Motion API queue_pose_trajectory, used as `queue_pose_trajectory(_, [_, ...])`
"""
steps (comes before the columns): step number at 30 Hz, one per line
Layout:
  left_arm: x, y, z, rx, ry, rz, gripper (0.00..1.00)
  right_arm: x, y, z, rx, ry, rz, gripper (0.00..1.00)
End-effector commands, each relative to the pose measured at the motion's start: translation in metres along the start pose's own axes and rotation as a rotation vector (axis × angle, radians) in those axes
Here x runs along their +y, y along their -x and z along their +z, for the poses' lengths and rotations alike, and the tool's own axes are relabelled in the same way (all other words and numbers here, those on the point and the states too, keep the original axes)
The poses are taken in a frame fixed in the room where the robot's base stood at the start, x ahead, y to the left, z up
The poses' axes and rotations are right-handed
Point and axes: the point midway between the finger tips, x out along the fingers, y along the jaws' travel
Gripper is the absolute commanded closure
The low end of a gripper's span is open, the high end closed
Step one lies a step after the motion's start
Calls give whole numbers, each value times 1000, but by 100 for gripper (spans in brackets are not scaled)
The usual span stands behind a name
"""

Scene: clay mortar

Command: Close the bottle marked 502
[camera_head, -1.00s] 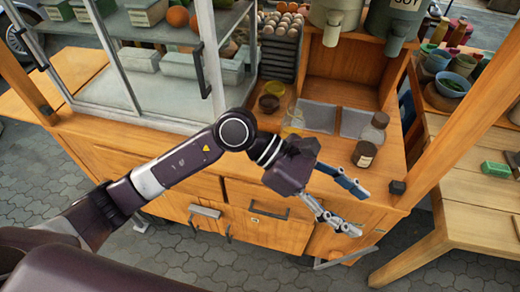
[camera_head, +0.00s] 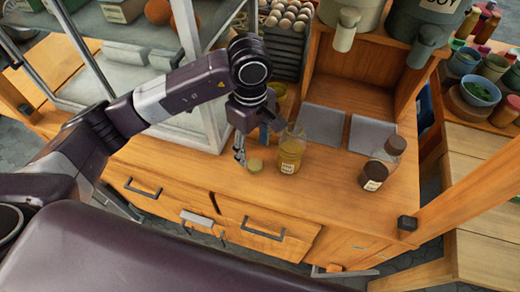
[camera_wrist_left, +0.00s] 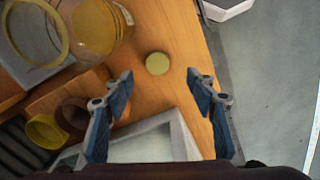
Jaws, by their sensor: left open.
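A glass jar (camera_head: 291,152) with yellowish contents and a pale label stands upright on the wooden counter. Its label is too small to read for certain. Its mouth looks uncovered, and the wrist view shows the jar (camera_wrist_left: 98,28) at upper left with an open rim. A small round yellow-green lid (camera_head: 255,165) lies flat on the counter left of the jar. My left gripper (camera_head: 252,148) is open, pointing down close over the lid. In the wrist view the lid (camera_wrist_left: 157,63) appears between and beyond the spread, empty fingertips (camera_wrist_left: 160,82). My right gripper is not in view.
Two grey panels (camera_head: 323,124) lie behind the jar. A glass case is at left. A yellow bowl (camera_wrist_left: 46,131) and a brown one (camera_wrist_left: 72,114) are near my left fingers. The counter's front edge is close.

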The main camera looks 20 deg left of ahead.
Motion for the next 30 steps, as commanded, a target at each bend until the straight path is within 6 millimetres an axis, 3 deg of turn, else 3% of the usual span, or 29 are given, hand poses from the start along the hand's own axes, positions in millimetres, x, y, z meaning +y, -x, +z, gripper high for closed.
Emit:
queue_pose_trajectory(4, [0, 0, -2, 7, 0, -2, 48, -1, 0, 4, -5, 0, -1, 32])
queue_pose_trajectory(13, [0, 0, -2, 6, 1, -2, 48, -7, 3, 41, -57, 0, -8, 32])
queue_pose_trajectory(21, [0, -24, -1, 4, 1, -2, 48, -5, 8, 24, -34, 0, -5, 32])
queue_pose_trajectory(30, [1, -27, -1, 5, 0, -2, 48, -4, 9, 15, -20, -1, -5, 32])
